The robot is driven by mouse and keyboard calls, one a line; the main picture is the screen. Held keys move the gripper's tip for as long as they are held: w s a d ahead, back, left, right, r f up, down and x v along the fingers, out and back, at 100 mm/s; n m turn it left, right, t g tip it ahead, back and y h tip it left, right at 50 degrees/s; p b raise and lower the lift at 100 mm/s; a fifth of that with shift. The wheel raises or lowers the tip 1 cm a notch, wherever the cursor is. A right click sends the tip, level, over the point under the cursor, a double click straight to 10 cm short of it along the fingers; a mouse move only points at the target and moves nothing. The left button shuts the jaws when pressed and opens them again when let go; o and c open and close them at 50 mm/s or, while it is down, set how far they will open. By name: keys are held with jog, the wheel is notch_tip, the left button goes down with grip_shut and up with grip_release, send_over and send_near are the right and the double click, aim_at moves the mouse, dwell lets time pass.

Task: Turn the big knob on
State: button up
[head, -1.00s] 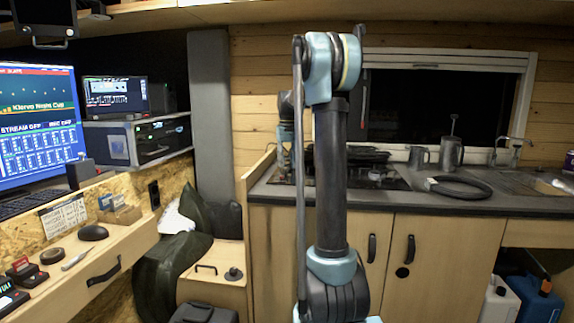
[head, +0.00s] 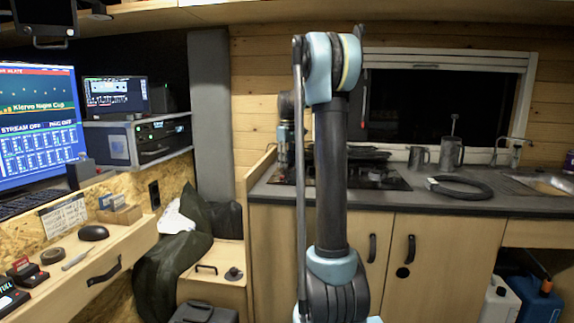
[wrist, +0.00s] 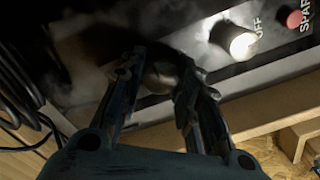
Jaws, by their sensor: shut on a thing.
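In the wrist view my gripper (wrist: 160,85) is at a dark control panel (wrist: 290,66), with its fingers on both sides of a rounded, shadowed knob (wrist: 160,70). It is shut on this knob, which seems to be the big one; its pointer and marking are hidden. A pale, brightly lit knob (wrist: 238,42) stands to the right, beside the word OFF. In the head view my gripper is at the left end of the black hob (head: 395,184), small and partly hidden behind my arm.
A red button (wrist: 294,19) marked SPARK is at the panel's right. Black cables (wrist: 22,100) loop at the left. Below the panel is a wooden edge (wrist: 255,120). On the counter, a black hose coil (head: 460,188) and metal jugs (head: 450,152) stand right of the hob.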

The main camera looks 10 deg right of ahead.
jog(key=o, duration=1.1)
jog(key=shift+c, duration=0.2)
notch_tip(320, 180, up, 12)
jog(key=shift+f, duration=0.1)
